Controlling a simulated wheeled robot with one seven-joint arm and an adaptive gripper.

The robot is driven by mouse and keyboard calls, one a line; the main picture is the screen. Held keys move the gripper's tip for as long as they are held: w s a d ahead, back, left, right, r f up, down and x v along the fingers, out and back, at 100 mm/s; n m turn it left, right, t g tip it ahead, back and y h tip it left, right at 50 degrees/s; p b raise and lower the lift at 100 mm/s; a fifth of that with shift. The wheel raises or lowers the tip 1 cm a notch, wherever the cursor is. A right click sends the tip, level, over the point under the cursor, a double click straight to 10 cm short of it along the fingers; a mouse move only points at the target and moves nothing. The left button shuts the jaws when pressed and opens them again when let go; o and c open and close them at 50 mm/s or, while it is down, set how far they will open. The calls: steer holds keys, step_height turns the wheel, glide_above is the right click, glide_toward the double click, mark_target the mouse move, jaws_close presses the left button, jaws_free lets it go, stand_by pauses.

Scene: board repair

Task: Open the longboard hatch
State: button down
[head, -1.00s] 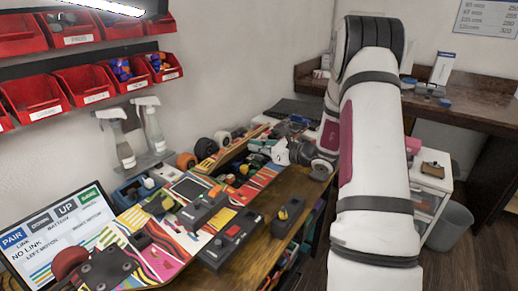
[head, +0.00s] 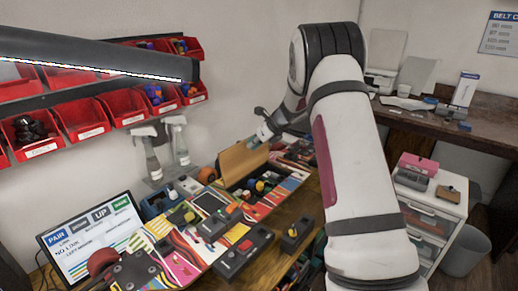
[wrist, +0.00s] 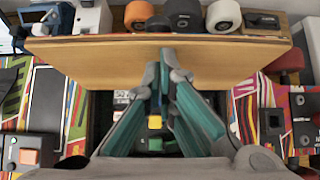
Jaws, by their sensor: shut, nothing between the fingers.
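The longboard (head: 175,245) lies on the bench with a colourful striped deck. Its hatch lid (head: 243,160), a plain wooden panel, is tilted steeply up from the deck. In the wrist view the lid (wrist: 90,58) spans the width above an open dark compartment (wrist: 100,105). A yellow part (wrist: 154,122) shows in the compartment between my fingers. My gripper (wrist: 166,68) is shut and empty, its fingertips at the lid's face; whether they touch it is hard to tell. In the head view my gripper (head: 262,138) is at the lid's upper right edge, partly hidden by my arm.
Orange and white wheels (wrist: 222,15) stand behind the lid. A remote with an orange button (wrist: 30,155) lies left of the compartment. A screen (head: 95,240) stands at the left, spray bottles (head: 152,160) hang on the wall, and red bins (head: 80,118) are above.

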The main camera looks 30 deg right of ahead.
mark_target(245, 141)
steer(key=shift+w+a+r+b, duration=0.1)
steer(key=shift+w+a+b, duration=0.2)
steer(key=shift+w, duration=0.25)
steer(key=shift+w+a+f+b, duration=0.1)
steer(key=shift+w+a+b, duration=0.1)
steer(key=shift+w+b, duration=0.3)
steer(key=shift+w+a+r+b, duration=0.15)
steer(key=shift+w+a, duration=0.1)
steer(key=shift+w, duration=0.4)
steer(key=shift+s+d+r, duration=0.2)
steer(key=shift+s, duration=0.15)
steer(key=shift+s+d+r+p, duration=0.25)
steer(key=shift+s+r+p, duration=0.1)
steer(key=shift+s, duration=0.3)
steer(key=shift+s+d+r+p, duration=0.25)
steer(key=shift+s+p, duration=0.1)
steer(key=shift+s, duration=0.25)
steer(key=s+d+r, duration=0.1)
steer(key=s+r, duration=0.3)
steer(key=r, duration=0.5)
